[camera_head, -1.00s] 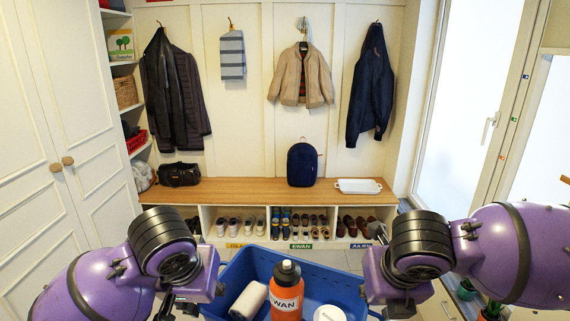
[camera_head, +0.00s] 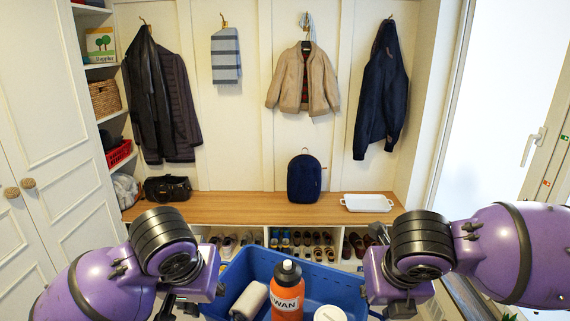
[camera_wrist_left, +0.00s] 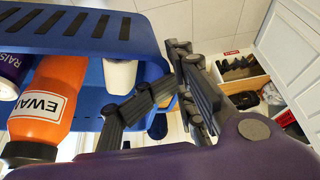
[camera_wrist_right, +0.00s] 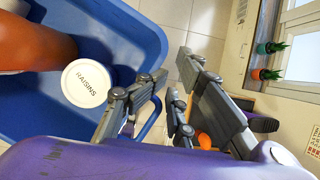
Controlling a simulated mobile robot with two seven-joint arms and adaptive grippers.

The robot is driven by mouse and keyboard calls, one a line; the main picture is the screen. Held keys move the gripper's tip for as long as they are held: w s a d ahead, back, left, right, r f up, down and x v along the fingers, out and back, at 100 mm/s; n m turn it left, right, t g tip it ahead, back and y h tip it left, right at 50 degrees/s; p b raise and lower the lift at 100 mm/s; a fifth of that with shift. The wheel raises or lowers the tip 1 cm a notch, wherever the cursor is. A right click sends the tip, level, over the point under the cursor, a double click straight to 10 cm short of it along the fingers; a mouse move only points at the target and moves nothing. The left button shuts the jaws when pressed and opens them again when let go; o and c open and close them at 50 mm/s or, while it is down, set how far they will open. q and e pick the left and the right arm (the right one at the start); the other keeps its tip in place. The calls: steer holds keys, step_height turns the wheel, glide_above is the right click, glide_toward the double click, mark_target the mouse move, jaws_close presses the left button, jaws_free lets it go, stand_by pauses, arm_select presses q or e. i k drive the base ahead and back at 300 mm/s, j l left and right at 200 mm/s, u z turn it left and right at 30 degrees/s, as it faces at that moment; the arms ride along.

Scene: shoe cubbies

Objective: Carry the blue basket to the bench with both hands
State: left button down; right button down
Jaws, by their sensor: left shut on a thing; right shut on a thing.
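The blue basket (camera_head: 340,284) is held in front of me between my two arms. It holds an orange bottle (camera_head: 287,295) with a black cap and an EWAN label, a white-lidded raisins tub (camera_head: 329,314) and a pale rolled item (camera_head: 249,300). My left gripper (camera_wrist_left: 160,92) is shut at the basket's left side. My right gripper (camera_wrist_right: 170,88) is shut at the right side, by a blue handle (camera_wrist_right: 152,118). The fingers partly hide what they grip. The wooden bench (camera_head: 235,206) stands ahead, beyond the basket.
A dark blue backpack (camera_head: 304,179), a white tray (camera_head: 366,202) and a black bag (camera_head: 168,188) stand on the bench. Free bench top lies between bag and backpack. Shoes fill the cubbies below. Potted plants (camera_wrist_right: 268,73) stand to the right. Coats hang on the wall.

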mark_target(241, 205)
steer(key=i, duration=1.05)
steer(key=i+u, duration=0.1)
steer(key=i, duration=1)
steer(key=i+l, duration=0.2)
steer(key=i, duration=0.85)
steer(key=u, duration=0.65)
